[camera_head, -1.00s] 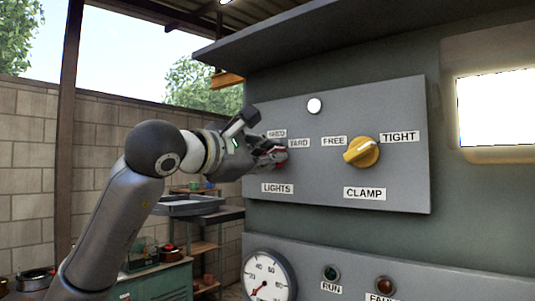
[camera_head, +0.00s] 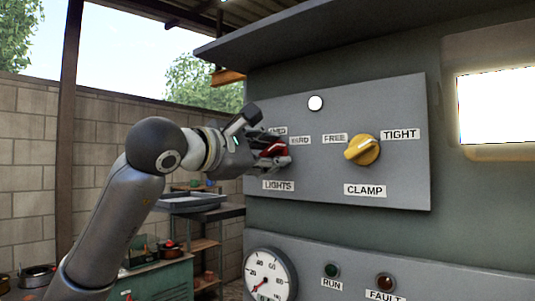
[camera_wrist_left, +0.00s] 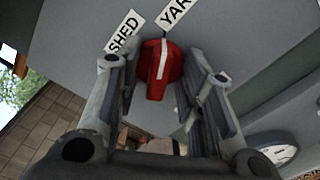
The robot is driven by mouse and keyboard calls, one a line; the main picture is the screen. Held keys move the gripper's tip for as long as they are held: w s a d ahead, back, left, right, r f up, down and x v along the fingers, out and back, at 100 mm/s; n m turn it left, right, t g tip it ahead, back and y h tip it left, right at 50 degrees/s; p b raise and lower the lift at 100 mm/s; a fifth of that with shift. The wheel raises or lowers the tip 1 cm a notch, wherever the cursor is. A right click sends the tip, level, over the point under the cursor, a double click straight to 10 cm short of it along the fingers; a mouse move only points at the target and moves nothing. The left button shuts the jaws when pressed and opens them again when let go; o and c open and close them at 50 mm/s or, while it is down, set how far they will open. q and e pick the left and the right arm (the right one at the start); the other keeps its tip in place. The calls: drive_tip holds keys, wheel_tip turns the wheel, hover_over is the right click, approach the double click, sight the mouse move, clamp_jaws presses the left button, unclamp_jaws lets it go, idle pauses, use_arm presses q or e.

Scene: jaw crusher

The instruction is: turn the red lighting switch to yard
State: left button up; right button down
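The red lighting switch (camera_head: 277,149) is on the grey panel above the LIGHTS label (camera_head: 278,185). In the left wrist view the red switch (camera_wrist_left: 163,68) has a white line on its grip, which points up toward the YARD label (camera_wrist_left: 174,11) rather than the SHED label (camera_wrist_left: 124,33). The YARD label (camera_head: 300,140) also shows in the head view. My left gripper (camera_head: 272,152) is at the switch, its fingers on either side. In the wrist view the fingers stand apart with gaps beside the switch. Fingers partly hide the switch in the head view. My right gripper is not visible.
A yellow CLAMP knob (camera_head: 362,149) sits to the right on the same panel (camera_head: 400,190), below a white round lamp (camera_head: 315,103). A gauge (camera_head: 269,276) and the RUN and FAULT lamps are lower down. A shelf with a tray (camera_head: 192,202) stands behind my left arm.

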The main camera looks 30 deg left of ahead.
use_arm(q)
drive_tip(key=shift+s, duration=0.1)
drive_tip(key=s, duration=1.2)
drive_tip(key=shift+a, duration=0.45)
